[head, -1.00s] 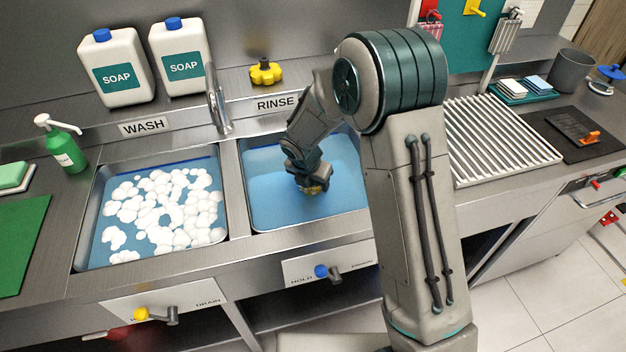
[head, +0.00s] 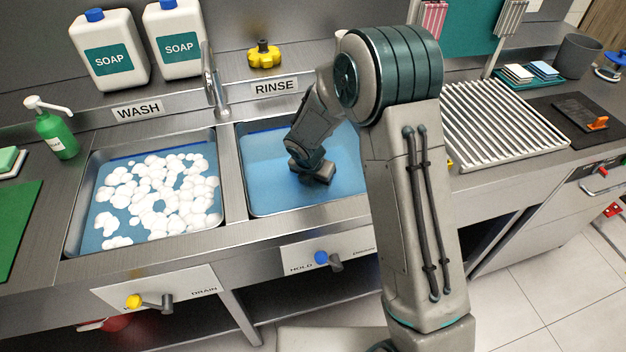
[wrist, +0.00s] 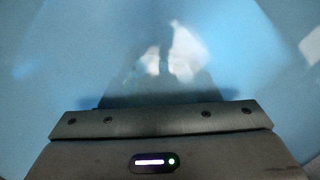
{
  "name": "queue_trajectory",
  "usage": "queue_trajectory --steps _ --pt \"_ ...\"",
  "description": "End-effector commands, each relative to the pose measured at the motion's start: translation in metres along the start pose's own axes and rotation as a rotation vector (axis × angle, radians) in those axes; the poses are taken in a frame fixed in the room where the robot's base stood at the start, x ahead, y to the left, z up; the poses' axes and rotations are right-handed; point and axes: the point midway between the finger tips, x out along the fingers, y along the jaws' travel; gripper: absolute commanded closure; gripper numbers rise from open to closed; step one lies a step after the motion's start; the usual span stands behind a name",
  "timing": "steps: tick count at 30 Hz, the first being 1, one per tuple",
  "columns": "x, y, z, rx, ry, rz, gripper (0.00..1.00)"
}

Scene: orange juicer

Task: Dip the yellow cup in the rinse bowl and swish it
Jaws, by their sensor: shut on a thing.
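The rinse bowl (head: 258,185) is the right-hand sink basin, filled with clear blue water. My gripper (head: 313,173) reaches down into it and is low at the water, around the middle of the bowl. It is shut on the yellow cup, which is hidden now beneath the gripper. In the wrist view, the gripper's dark front bar (wrist: 160,120) shows against blue water with pale reflections. The fingertips and the cup cannot be made out there.
The wash basin (head: 80,235) with white foam lies left of the divider. A faucet (head: 213,90) stands behind the divider. A ribbed drying rack (head: 505,125) is to the right. My upper arm hides the rinse bowl's right side. A small yellow spot (head: 449,162) shows beside it.

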Motion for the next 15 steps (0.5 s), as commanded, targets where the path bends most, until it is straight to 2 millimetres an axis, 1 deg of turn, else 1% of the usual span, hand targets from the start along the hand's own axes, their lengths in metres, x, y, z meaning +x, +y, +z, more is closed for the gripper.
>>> queue_trajectory --steps 3,6,11,15 --pt "0.001 -0.009 0.007 0.002 0.0 -0.002 0.67" --pt "0.002 -0.009 0.008 0.0 0.0 -0.001 0.67" --pt "0.001 0.0 0.0 -0.002 0.0 0.001 0.67" --pt "-0.003 0.012 -0.011 -0.003 0.0 0.0 0.67"
